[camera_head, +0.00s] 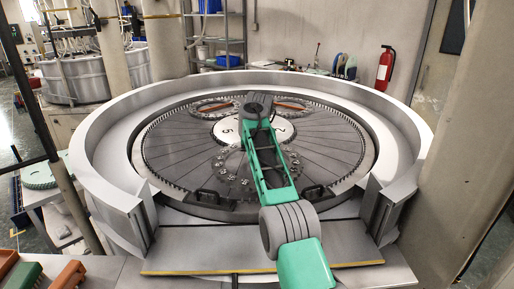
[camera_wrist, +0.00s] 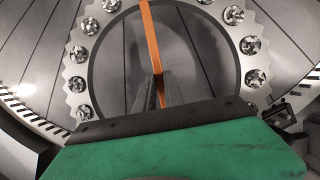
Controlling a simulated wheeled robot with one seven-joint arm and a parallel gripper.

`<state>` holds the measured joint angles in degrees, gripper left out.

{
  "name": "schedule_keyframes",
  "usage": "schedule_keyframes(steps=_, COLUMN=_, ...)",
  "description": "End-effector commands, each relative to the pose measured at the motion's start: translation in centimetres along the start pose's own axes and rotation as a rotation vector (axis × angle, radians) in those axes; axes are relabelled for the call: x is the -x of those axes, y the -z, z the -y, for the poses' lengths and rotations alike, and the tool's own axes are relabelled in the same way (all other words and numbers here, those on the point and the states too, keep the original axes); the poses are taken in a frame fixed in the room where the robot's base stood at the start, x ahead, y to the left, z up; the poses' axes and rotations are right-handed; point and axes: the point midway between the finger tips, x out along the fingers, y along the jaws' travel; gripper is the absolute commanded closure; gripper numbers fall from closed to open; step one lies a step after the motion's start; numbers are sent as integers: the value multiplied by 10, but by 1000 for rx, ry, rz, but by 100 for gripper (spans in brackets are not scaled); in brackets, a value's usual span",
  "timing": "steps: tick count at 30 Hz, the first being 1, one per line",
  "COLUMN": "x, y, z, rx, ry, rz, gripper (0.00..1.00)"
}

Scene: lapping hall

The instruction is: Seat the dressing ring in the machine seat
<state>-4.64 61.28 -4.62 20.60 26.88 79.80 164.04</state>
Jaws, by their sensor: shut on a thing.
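The dressing ring (camera_wrist: 77,53) fills the middle of the wrist view. It has a toothed outer edge, several shiny round studs and an orange bar across its open centre. My gripper (camera_wrist: 163,92) is shut on this orange bar (camera_wrist: 149,40). In the head view the studded ring (camera_head: 228,166) shows on the near side of the plate, partly behind my arm, which hides the gripper. The machine's grooved round plate (camera_head: 175,150) lies under the ring. I cannot tell whether the ring touches it or is fully in a seat.
Two other rings with orange bars lie at the back of the plate, beside the white numbered centre (camera_head: 226,131). A high pale wall (camera_head: 107,160) surrounds the plate and opens towards me. Black handles (camera_head: 205,196) stand at the near edge. A fire extinguisher (camera_head: 385,68) hangs behind.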

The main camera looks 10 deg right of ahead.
Motion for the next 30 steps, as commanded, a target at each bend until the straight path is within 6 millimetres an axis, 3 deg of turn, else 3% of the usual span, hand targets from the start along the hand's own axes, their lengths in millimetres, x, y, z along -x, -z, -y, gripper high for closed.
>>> schedule_keyframes(steps=1, x=2, y=-8, z=1, rx=-1, ry=-1, rz=13, gripper=100)
schedule_keyframes(steps=7, x=-17, y=-13, z=2, rx=0, ry=-1, rz=13, gripper=100)
schedule_keyframes(steps=9, x=-36, y=-7, z=1, rx=0, ry=-2, rz=15, gripper=100)
schedule_keyframes(steps=12, x=-48, y=-2, z=1, rx=-1, ry=-2, rz=15, gripper=100)
schedule_keyframes(steps=22, x=-49, y=-1, z=1, rx=0, ry=-2, rz=14, gripper=100)
schedule_keyframes(steps=23, x=-54, y=2, z=1, rx=0, ry=-1, rz=4, gripper=86)
schedule_keyframes(steps=30, x=-53, y=2, z=1, rx=0, ry=0, rz=5, gripper=66)
